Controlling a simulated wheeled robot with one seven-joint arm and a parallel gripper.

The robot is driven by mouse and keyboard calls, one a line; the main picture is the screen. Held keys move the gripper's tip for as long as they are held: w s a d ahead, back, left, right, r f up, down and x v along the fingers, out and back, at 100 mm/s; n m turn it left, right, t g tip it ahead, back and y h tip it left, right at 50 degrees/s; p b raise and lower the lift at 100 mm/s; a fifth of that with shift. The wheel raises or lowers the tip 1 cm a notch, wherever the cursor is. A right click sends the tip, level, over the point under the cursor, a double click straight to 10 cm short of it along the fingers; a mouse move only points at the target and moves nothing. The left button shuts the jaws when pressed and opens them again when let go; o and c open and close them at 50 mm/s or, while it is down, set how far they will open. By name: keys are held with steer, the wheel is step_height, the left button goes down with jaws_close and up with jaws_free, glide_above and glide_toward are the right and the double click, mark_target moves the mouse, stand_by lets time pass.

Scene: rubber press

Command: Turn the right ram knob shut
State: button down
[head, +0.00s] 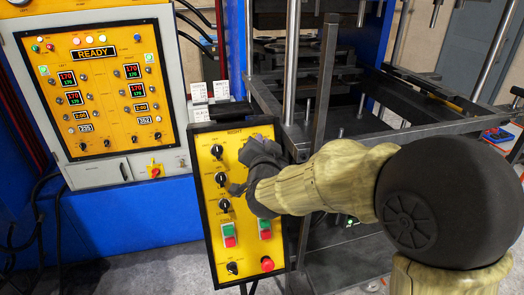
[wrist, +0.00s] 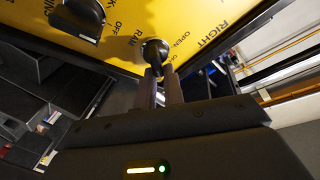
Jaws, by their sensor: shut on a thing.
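The yellow control panel (head: 232,213) headed "RIGHT" stands in the middle of the head view. My gripper (head: 258,152) is at its upper right and hides the knob there. In the wrist view my gripper (wrist: 162,78) is shut on the black ram knob (wrist: 155,50). The fingertips sit at the two sides of the knob. Lettering reading "RAM" and "OPEN-" shows beside it. Which way the knob points is hard to tell, as the fingers cover part of it.
Another black knob (wrist: 80,18) sits close by on the panel. The panel also carries more knobs (head: 220,179), green and red buttons (head: 228,234) and a red stop button (head: 267,264). The press frame (head: 325,85) stands behind, and a READY console (head: 98,95) is at left.

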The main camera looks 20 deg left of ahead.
steer(key=shift+s+a+f+m, duration=0.1)
steer(key=shift+s+f+m, duration=0.05)
steer(key=shift+f+m, duration=0.45)
steer(key=shift+r, duration=0.1)
steer(key=c, duration=1.5)
jaws_free()
steer(key=shift+a+r, duration=0.1)
steer(key=shift+a, duration=0.1)
steer(key=shift+d+r+h, duration=0.15)
steer(key=shift+d+h, duration=0.05)
steer(key=shift+h, duration=0.1)
steer(key=b+v, duration=0.4)
steer(key=v, duration=1.3)
steer(key=shift+s, duration=0.15)
steer(key=shift+a, duration=0.1)
